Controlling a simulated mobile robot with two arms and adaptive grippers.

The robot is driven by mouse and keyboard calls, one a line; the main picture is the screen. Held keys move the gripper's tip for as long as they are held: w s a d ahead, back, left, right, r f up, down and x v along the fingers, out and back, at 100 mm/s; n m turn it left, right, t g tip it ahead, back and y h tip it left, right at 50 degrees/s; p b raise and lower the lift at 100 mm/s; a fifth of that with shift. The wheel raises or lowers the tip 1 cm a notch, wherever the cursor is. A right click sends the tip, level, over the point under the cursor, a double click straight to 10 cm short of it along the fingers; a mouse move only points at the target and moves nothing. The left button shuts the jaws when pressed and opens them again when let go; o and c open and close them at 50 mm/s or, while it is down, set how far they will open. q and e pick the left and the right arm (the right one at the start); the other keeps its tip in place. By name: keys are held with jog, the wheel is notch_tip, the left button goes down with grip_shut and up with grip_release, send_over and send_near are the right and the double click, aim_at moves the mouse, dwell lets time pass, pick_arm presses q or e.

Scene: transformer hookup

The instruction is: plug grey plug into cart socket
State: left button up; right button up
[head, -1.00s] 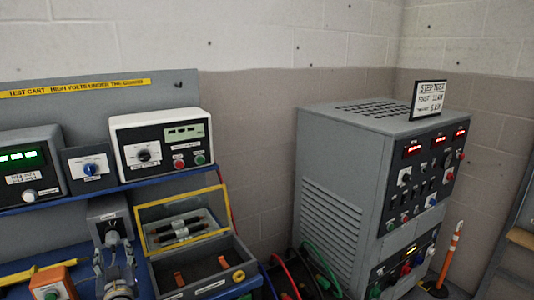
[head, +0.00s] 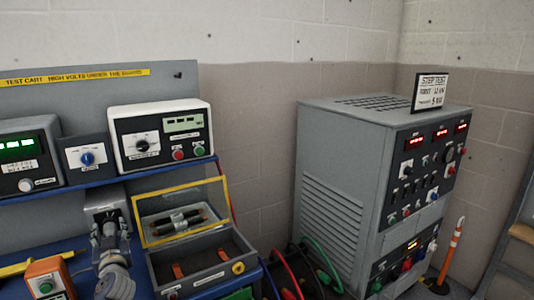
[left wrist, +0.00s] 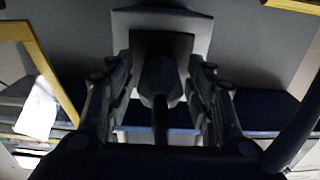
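The grey cart socket box (head: 104,199) stands under the blue shelf at the left of the head view. It also shows as a pale square housing (left wrist: 190,22) at the top of the left wrist view. The grey plug (left wrist: 160,78) is at its dark mouth, with its cable (left wrist: 160,122) running back toward me. How deep it sits cannot be told. My left gripper (head: 110,234) is in front of the box. In the left wrist view its fingers (left wrist: 160,72) stand on either side of the plug, with narrow gaps, apparently open. My right gripper is not in view.
A grey box (head: 200,273) with a yellow-framed clear lid (head: 180,210) stands right of the gripper. An orange box (head: 48,279) is at left. Instruments line the shelf (head: 60,189). A tall grey cabinet (head: 345,170) with cables stands at right.

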pick_arm(q)
grip_shut()
jog(key=shift+r+m, duration=0.1)
jog(key=shift+m, duration=0.4)
jog(key=m+p, duration=0.1)
jog(key=m, duration=0.2)
jog(key=shift+r+m+p, duration=0.1)
jog(key=shift+m+p, duration=0.2)
jog(key=shift+m, duration=0.8)
jog(key=shift+f, duration=0.2)
jog(key=shift+m, duration=0.3)
jog(key=shift+o, duration=1.6)
grip_release()
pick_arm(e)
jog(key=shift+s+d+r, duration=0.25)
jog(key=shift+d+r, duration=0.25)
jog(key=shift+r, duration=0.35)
